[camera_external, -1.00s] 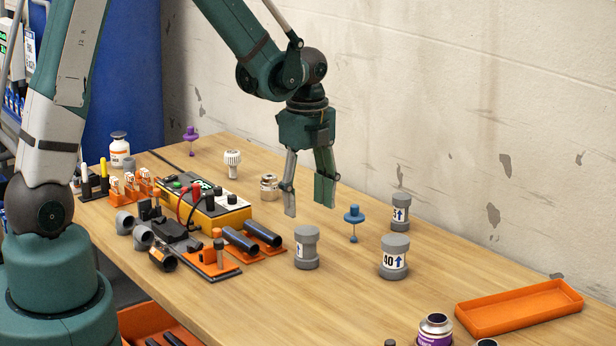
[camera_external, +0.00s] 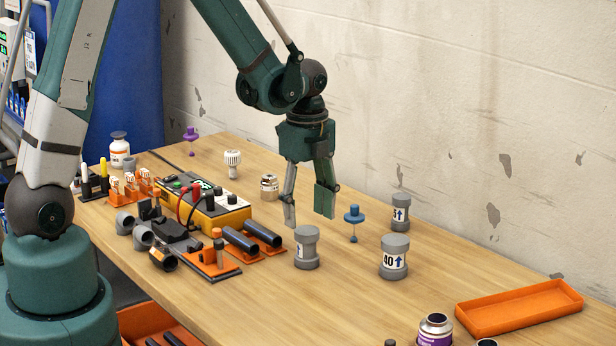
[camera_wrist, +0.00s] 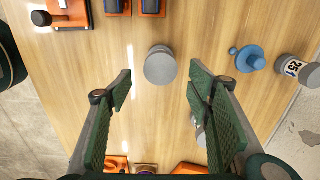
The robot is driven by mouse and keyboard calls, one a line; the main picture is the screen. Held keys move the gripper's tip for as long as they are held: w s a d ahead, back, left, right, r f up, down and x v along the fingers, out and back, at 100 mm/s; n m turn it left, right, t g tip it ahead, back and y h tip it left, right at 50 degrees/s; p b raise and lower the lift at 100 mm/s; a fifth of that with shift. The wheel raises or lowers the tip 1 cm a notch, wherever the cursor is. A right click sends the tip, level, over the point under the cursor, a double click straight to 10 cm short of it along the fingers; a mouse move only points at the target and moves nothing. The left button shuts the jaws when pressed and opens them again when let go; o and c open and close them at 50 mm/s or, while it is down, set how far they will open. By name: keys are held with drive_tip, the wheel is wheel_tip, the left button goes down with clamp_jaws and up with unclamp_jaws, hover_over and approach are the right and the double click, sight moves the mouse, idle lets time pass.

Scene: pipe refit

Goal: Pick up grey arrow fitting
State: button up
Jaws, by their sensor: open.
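Three grey fittings with blue arrows on white labels stand upright on the bench. One (camera_external: 306,250) stands just below my gripper (camera_external: 308,218), its label turned to the left. One marked 40 (camera_external: 394,257) is to its right, and a smaller one (camera_external: 400,213) stands nearer the wall. In the wrist view the nearest fitting's round grey top (camera_wrist: 160,66) lies centred ahead of my fingertips (camera_wrist: 160,82). The smaller fitting there shows 25 (camera_wrist: 297,70). My gripper is open, empty and pointing down, above the fitting and apart from it. The right finger partly hides a grey fitting (camera_wrist: 200,130).
A blue knobbed piece (camera_external: 354,216) stands close right of my gripper. Orange holders with dark pipes (camera_external: 240,241) and a yellow meter (camera_external: 207,213) are to the left. An orange tray (camera_external: 520,308) lies at the right. Bench between the 40 fitting and the tray is clear.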

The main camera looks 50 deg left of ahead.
sight(307, 230)
drive_tip(key=shift+f, duration=0.15)
drive_tip(key=shift+a+f+b, duration=0.15)
drive_tip(key=shift+f+b, duration=0.25)
drive_tip(key=shift+f, duration=2.1)
drive_tip(key=shift+c, duration=0.4)
drive_tip(key=c, duration=1)
